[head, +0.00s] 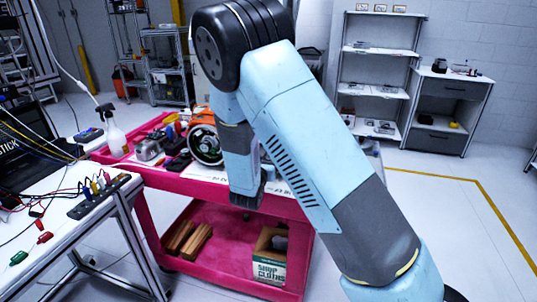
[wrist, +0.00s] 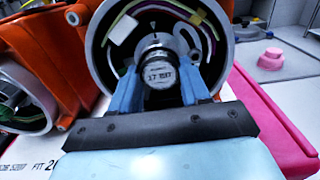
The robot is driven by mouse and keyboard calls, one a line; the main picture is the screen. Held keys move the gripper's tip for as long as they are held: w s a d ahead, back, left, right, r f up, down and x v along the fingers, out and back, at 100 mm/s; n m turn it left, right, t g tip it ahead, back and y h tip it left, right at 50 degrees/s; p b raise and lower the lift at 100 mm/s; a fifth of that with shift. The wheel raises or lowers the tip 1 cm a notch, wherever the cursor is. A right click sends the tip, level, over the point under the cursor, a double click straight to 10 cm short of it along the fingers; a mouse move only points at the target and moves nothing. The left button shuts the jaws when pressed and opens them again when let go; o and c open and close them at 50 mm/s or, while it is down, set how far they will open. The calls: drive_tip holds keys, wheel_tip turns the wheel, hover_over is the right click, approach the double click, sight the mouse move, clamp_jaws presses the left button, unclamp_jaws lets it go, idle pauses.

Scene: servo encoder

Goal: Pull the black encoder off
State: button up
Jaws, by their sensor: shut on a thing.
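The black encoder (wrist: 157,46), round with a pale printed end face, sits in the middle of the open round housing of an orange servo motor (wrist: 58,25) in the wrist view. My gripper (wrist: 159,88) has its two blue fingers on either side of the encoder and is shut on it. The encoder is still within the housing's ring; whether it is seated on its shaft is hidden. In the head view the servo motor (head: 204,143) stands on the cart beside my arm, which hides the fingers and the encoder.
The pink cart (head: 146,205) carries tools and parts on top, and a shop-cloths box (head: 269,268) below. A second orange housing (wrist: 22,90) is at the left of the wrist view. A bench with wires (head: 60,210) stands left; shelves (head: 375,88) stand behind. The right floor is clear.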

drive_tip(key=shift+c, duration=0.9)
drive_tip(key=shift+v, duration=1.75)
drive_tip(key=shift+v, duration=2.85)
drive_tip(key=shift+d, duration=0.1)
